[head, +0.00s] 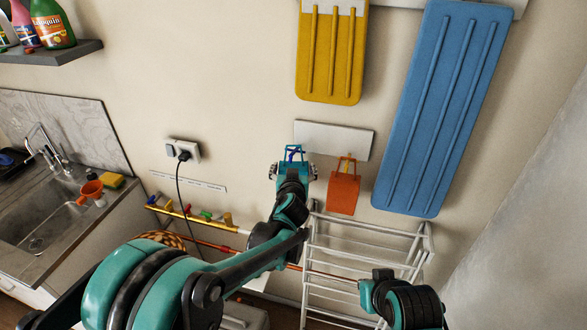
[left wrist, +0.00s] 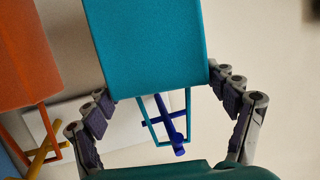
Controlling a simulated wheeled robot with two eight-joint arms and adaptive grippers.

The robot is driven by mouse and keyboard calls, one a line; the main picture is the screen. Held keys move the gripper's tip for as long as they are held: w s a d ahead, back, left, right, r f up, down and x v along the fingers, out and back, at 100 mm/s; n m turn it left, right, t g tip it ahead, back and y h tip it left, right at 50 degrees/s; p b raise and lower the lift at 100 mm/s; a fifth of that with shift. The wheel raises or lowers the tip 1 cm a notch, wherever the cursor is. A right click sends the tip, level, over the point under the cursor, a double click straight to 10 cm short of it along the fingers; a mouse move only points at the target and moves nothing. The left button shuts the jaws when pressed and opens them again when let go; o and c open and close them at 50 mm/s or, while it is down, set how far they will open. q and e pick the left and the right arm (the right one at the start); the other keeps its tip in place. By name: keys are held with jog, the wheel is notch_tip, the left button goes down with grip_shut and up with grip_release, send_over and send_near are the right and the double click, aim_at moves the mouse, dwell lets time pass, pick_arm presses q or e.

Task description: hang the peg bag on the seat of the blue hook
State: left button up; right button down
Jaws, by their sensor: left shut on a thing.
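The teal peg bag (left wrist: 150,45) is held between the two fingers of my left gripper (left wrist: 165,90), with one finger against each side. In the head view this gripper (head: 293,172) is just below the white hook board (head: 335,138). The bag's thin teal handle loop (left wrist: 149,128) stands out from its top edge. The blue hook (left wrist: 163,112) shows within and across the loop; its knobbed end overlaps the loop's bar. I cannot tell whether the loop rests on the hook's seat. The hook also shows in the head view (head: 293,153), just above the gripper.
An orange bag (head: 343,193) hangs beside it on a yellow hook (head: 346,160). Yellow (head: 331,75) and blue (head: 443,110) ironing-board-like panels hang above and right. A white drying rack (head: 365,235) stands below. A plug socket (head: 183,151) is to the left.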

pick_arm(q)
jog(key=shift+f, duration=0.15)
jog(key=shift+w+f+b, duration=0.1)
jog(key=shift+f+b, duration=0.5)
jog(key=shift+b, duration=0.05)
dwell(0.4)
jog(key=o, duration=1.6)
jog(key=shift+o, duration=0.2)
jog(key=p+v, duration=0.1)
jog(key=v, duration=0.6)
jog(key=shift+d+r, duration=0.1)
